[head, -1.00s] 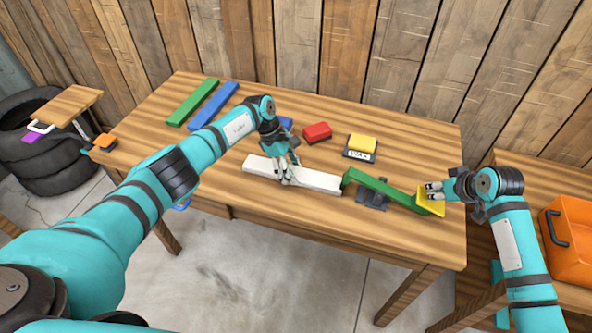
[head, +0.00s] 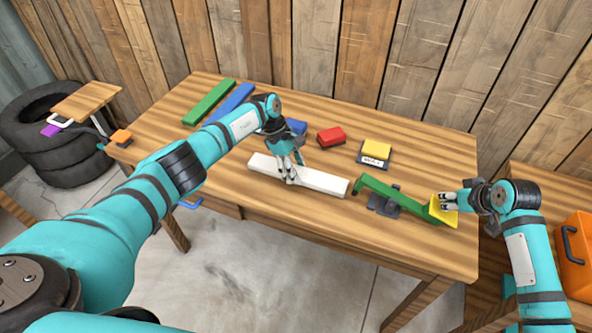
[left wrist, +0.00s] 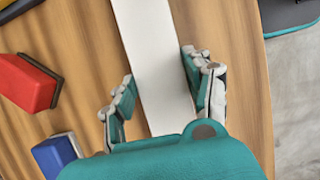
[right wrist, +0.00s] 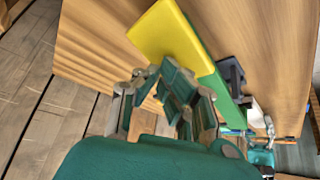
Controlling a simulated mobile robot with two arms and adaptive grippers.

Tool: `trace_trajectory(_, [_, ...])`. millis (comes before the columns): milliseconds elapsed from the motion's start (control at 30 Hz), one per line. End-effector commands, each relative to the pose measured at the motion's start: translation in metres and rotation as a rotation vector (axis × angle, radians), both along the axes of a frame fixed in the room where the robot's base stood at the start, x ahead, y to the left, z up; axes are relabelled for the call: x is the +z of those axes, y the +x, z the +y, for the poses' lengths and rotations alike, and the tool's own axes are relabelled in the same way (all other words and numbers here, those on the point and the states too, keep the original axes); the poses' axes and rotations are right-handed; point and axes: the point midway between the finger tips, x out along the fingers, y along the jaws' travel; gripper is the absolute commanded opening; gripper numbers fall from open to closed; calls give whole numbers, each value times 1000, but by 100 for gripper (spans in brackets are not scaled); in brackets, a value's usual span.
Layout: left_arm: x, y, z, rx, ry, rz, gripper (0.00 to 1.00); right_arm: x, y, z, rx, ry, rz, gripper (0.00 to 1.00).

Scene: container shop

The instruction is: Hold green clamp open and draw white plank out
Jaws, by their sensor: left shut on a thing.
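The white plank (head: 325,182) lies along the table's front. My left gripper (head: 289,174) is shut on it near its middle; the left wrist view shows the plank (left wrist: 155,50) between the fingers (left wrist: 163,95). The green clamp (head: 400,201) sits to the right on a dark base, its bar tilted, with a yellow pad (head: 443,210) at the right end. A small gap shows between the plank's right end and the bar's left end. My right gripper (head: 445,201) is at the yellow pad, its fingertips (right wrist: 158,75) close together against the pad's edge, seemingly shut with nothing between them.
A red block (head: 331,137), a blue block (head: 296,127) and a yellow block on a dark labelled base (head: 375,152) stand behind the plank. Green (head: 208,102) and blue (head: 232,103) bars lie at the back left. An orange crate (head: 573,262) is far right.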

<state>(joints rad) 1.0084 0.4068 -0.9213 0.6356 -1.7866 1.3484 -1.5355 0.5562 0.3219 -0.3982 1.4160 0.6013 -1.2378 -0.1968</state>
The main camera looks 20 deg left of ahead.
Motion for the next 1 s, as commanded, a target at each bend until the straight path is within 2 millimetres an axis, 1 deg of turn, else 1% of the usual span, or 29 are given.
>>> trace_trajectory(100, [11,1,0,-1,0,-3,12,-2,-1,0,1,-2,5,0])
trace_trajectory(700, [58,0,0,-1,-1,-1,12,-3,-1,0,1,-2,5,0])
trace_trajectory(833, [64,0,0,-1,0,-1,12,-3,-1,0,1,-1,5,0])
trace_trajectory(1000, [65,0,0,0,0,0,12,-3,-1,0,1,-1,5,0])
